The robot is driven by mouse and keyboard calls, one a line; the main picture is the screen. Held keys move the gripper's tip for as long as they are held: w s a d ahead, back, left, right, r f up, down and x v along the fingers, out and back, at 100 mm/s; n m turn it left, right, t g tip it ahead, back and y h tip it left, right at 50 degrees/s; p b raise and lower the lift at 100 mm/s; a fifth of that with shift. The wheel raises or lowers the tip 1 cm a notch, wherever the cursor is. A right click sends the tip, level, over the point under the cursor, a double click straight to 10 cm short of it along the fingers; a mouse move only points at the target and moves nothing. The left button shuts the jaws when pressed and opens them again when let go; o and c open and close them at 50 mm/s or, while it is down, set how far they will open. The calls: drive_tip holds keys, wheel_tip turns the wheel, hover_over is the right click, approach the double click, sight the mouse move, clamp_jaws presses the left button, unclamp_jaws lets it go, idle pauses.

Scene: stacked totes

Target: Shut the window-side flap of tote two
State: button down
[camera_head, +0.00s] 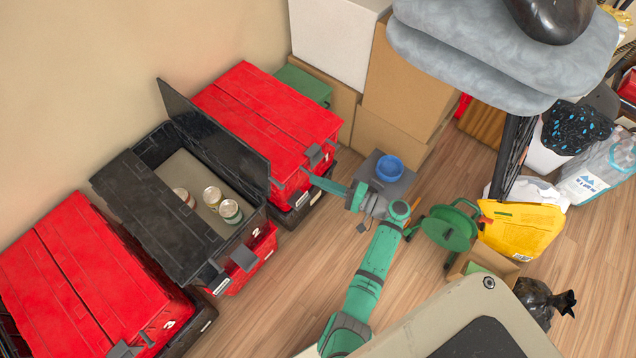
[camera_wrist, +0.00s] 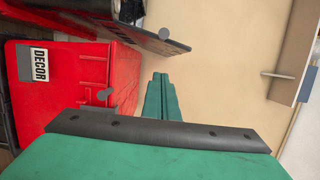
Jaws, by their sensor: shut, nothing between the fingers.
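Tote two is the black tote (camera_head: 262,215) marked 2, on top of a red tote. Its left flap (camera_head: 160,218) lies shut. Its right flap (camera_head: 215,130) stands up, open, along the side facing the right-hand red tote. Several cans (camera_head: 212,197) sit inside. My gripper (camera_head: 314,181) is shut and empty, right of tote two and at the front corner of the right-hand red tote, apart from the raised flap. In the wrist view my shut fingers (camera_wrist: 160,82) point toward the beige wall. No window is in view.
The red lidded tote (camera_head: 270,110) stands right of tote two; another red tote (camera_head: 75,280) stands left. A red tote labelled DECOR (camera_wrist: 75,90) is left of my fingers in the wrist view. Cardboard boxes (camera_head: 405,85), a blue bowl (camera_head: 389,167) and a green reel (camera_head: 448,229) are to the right.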

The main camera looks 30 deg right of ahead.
drive_tip(key=w+a, duration=0.4)
drive_tip(key=a, duration=0.4)
drive_tip(key=shift+w, duration=0.35)
drive_tip(key=shift+s+r+n, duration=0.1)
drive_tip(key=shift+r+n, duration=0.05)
drive_tip(key=shift+n, duration=0.15)
